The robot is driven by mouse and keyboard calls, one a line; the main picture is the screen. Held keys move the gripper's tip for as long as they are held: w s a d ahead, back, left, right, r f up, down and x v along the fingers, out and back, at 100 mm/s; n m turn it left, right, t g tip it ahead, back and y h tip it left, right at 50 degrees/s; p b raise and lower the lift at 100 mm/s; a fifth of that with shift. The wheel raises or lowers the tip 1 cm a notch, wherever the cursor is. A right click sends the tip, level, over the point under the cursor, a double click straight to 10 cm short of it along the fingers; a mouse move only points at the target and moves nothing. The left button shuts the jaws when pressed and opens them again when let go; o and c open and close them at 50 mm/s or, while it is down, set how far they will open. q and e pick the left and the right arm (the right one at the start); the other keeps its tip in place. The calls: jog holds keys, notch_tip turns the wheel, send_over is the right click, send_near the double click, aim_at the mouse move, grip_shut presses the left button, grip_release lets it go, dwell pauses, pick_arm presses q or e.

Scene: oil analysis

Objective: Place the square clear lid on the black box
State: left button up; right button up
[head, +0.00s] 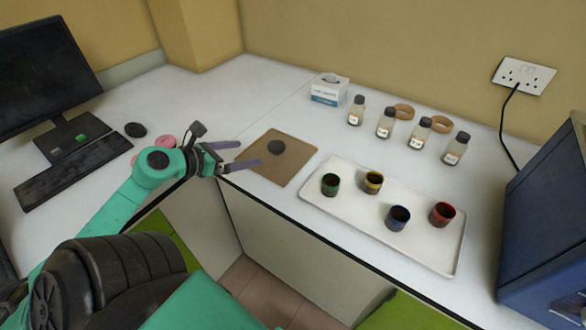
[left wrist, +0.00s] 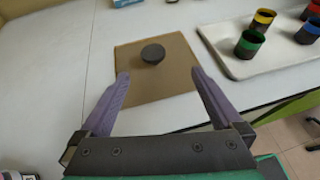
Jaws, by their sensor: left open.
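I cannot make out a square clear lid or a black box in either view. In the left wrist view the sheet (left wrist: 130,70) and the dark round piece (left wrist: 153,53) are ahead of the fingers. My left gripper (head: 250,154) is open and empty, its purple fingers reaching over the sheet's near left edge. It also shows in the left wrist view (left wrist: 160,73). My right gripper is not in view.
A white tray (head: 330,201) with green, yellow, blue and red-rimmed cups stands right of the sheet. Several small bottles (head: 386,122) and a white-blue box (head: 330,90) stand behind. A keyboard (head: 75,172) and monitor are at left, a dark blue machine (head: 545,235) at right.

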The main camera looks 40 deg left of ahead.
pick_arm(q)
jog(key=p, duration=0.1)
send_near(274, 146)
jog(key=x, duration=0.3)
jog(key=shift+w, duration=0.3)
jog(key=shift+d+x, duration=0.2)
jog(key=shift+x, duration=0.9)
jog(key=shift+w+d+f, duration=0.1)
jog(key=shift+w+d, duration=0.05)
jog(key=shift+w, duration=0.15)
jog(key=x, duration=0.4)
jog(key=shift+a+f+p, duration=0.2)
jog(key=shift+a+p, duration=0.05)
jog(key=shift+p, duration=0.1)
jog(key=shift+w+d+f, duration=0.1)
jog(key=shift+w+f, duration=0.1)
jog(key=shift+f, duration=0.05)
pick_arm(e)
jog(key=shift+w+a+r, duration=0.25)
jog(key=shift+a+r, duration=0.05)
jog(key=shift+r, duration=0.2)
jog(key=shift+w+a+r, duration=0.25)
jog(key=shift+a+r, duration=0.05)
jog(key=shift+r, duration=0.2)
